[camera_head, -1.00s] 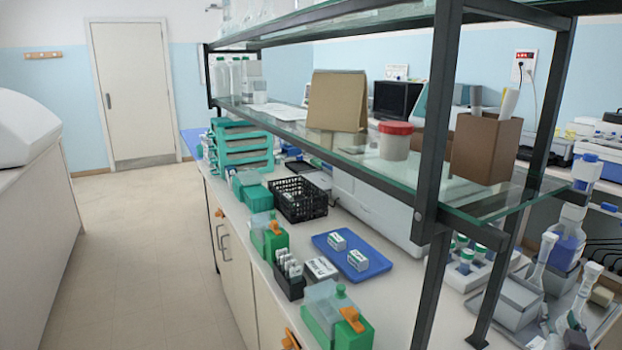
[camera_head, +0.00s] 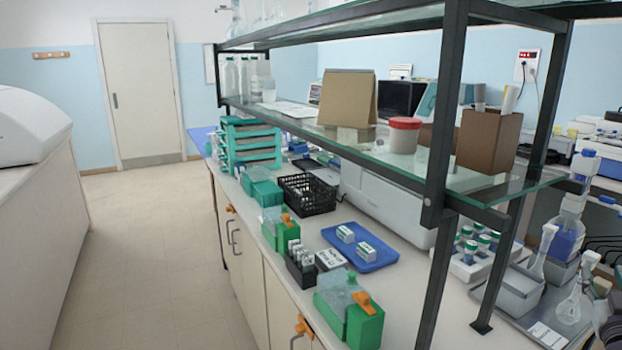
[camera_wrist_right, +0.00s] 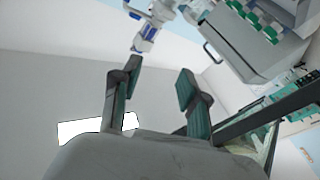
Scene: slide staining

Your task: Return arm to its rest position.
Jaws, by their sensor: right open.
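My right gripper (camera_wrist_right: 158,85) shows in the right wrist view with its two dark, green-padded fingers apart. Nothing is between the fingertips. Behind them in that view are pale surfaces, and a blue-and-white bottle (camera_wrist_right: 146,36) shows beyond the left fingertip. In the head view only a dark shape at the lower right edge may be part of my right arm or gripper; I cannot tell. My left gripper is in neither view.
The bench holds a blue tray (camera_head: 378,264) with small boxes, a black basket (camera_head: 306,196), green staining containers (camera_head: 364,328) and a grey tray (camera_head: 541,331) with glassware. A glass shelf on dark posts (camera_head: 445,130) stands over it. The floor aisle (camera_head: 140,250) is clear.

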